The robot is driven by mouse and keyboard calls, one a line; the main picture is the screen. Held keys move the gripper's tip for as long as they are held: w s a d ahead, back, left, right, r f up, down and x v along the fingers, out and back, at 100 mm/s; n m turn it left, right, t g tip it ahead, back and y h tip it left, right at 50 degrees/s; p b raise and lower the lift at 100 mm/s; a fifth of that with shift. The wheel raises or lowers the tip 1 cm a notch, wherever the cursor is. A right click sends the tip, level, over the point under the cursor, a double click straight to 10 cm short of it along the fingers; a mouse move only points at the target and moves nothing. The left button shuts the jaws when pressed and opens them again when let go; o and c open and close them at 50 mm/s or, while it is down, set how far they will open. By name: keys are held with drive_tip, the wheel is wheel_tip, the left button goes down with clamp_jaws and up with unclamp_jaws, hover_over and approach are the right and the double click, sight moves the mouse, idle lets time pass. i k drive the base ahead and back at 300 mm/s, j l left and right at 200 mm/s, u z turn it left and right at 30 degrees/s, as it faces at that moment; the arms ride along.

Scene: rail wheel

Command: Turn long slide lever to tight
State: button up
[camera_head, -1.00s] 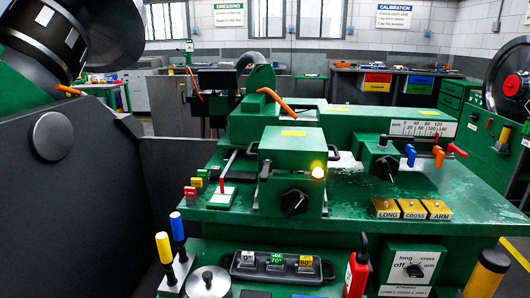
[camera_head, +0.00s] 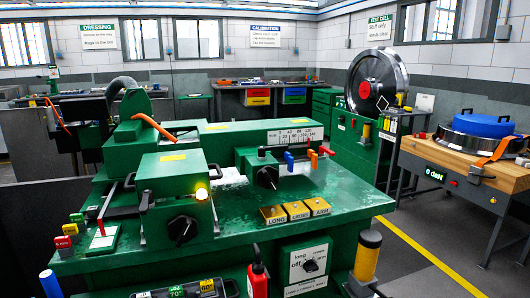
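A green machine (camera_head: 340,205) fills the middle of the head view. Three yellow plates on its top read LONG (camera_head: 273,215), CROSS (camera_head: 296,210) and ARM (camera_head: 317,206). Behind them stand small coloured levers: a blue lever (camera_head: 289,160), an orange lever (camera_head: 313,159) and a red lever (camera_head: 326,150). I cannot tell for certain which is the long slide lever, and no tight marking is readable. A selector panel (camera_head: 307,268) on the front carries the words long, cross, arm and off around a dark knob. My gripper is not in view.
A block with a black knob (camera_head: 183,229) and a glowing lamp (camera_head: 201,194) stands on the machine's left. A yellow-and-black post (camera_head: 366,257) stands at its front right corner. A wooden-topped bench (camera_head: 455,164) is at right. Open floor with a yellow line (camera_head: 430,257) lies between.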

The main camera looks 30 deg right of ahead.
sight(262, 150)
drive_tip(key=l, duration=0.55)
drive_tip(key=k+l, duration=0.1)
drive_tip(key=l, duration=0.5)
drive_tip(key=l+u, duration=0.1)
drive_tip(key=l, duration=0.45)
drive_tip(key=i+j, duration=0.1)
drive_tip(key=i, duration=0.35)
